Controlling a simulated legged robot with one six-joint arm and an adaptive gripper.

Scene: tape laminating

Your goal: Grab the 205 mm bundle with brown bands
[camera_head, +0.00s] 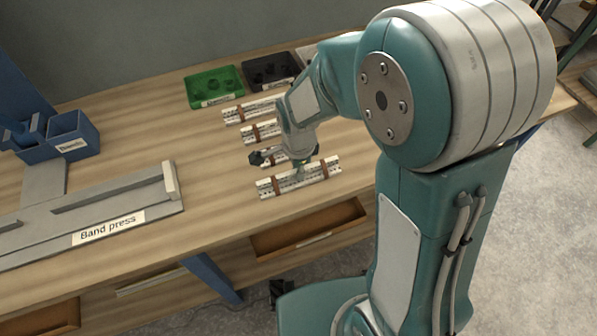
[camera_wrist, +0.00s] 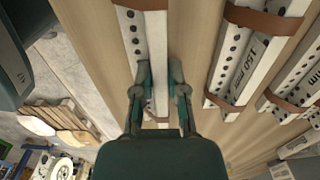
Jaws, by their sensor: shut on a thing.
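The front bundle (camera_head: 325,170) is pale perforated strips with brown bands, lying on the bench nearest its front edge. My gripper (camera_head: 301,172) is at the middle of this bundle. In the wrist view my gripper (camera_wrist: 160,82) has its fingers on both sides of the pale bundle (camera_wrist: 133,40), shut on it. No length label on this bundle is readable. A neighbouring bundle (camera_wrist: 246,65) in the wrist view reads 150 mm and also has brown bands.
Several more banded bundles lie behind in a row, such as the farthest one (camera_head: 240,113). A green tray (camera_head: 205,100) and a black tray (camera_head: 268,85) stand at the back. A band press (camera_head: 110,205) and a blue holder (camera_head: 75,133) are at left. The bench between is clear.

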